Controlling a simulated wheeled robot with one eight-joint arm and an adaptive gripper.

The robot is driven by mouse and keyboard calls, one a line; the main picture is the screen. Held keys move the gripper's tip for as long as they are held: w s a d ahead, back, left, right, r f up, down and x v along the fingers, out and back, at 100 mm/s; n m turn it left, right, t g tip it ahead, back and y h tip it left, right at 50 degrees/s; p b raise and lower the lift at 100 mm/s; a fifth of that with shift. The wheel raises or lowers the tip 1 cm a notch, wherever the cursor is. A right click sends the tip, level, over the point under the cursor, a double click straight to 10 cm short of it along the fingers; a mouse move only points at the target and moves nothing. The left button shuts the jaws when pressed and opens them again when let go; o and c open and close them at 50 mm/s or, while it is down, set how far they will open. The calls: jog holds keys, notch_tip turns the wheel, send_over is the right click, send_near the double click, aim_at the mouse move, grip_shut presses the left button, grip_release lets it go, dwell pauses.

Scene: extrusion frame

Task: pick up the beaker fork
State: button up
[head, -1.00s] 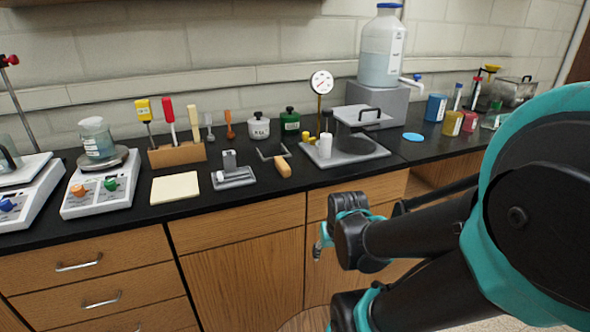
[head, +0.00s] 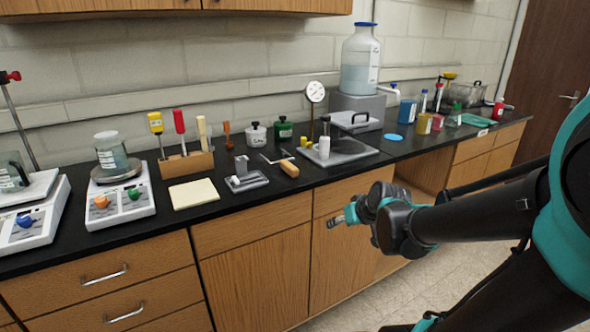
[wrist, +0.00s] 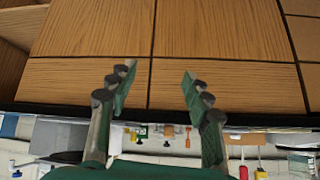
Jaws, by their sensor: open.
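The beaker fork (head: 289,169) seems to be the tool with a light wooden handle and thin metal prongs, lying on the black bench top. Its handle points toward the front edge and its prongs toward the wall. My gripper (head: 335,220) is in front of the cabinet doors, below the bench top and to the right of the fork, apart from it. In the wrist view, my gripper (wrist: 158,82) is open and empty, with wooden cabinet fronts behind its fingers. I cannot make out the fork in that upside-down view.
A small grey tray (head: 259,184) lies left of the fork, and a grey stand plate (head: 350,150) with a dial gauge lies to its right. Green (head: 283,131) and white (head: 256,134) jars stand behind. The bench's front edge lies between my gripper and the fork.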

aim_at(287, 165)
jog(key=w+a+r+n+t+y, duration=0.3)
jog(key=w+a+r+t+y, duration=0.1)
jog(key=w+a+r, duration=0.8)
jog(key=x, duration=0.7)
jog(key=w+d+x, duration=0.1)
jog(key=x, duration=0.3)
jog(key=shift+d, duration=0.1)
jog(key=shift+d+x, duration=0.1)
jog(key=shift+x, duration=1.2)
jog(key=shift+d+x, duration=0.15)
jog(key=shift+x, duration=1.1)
jog(key=shift+w+f, duration=0.1)
jog(key=shift+f, duration=0.05)
grip_shut()
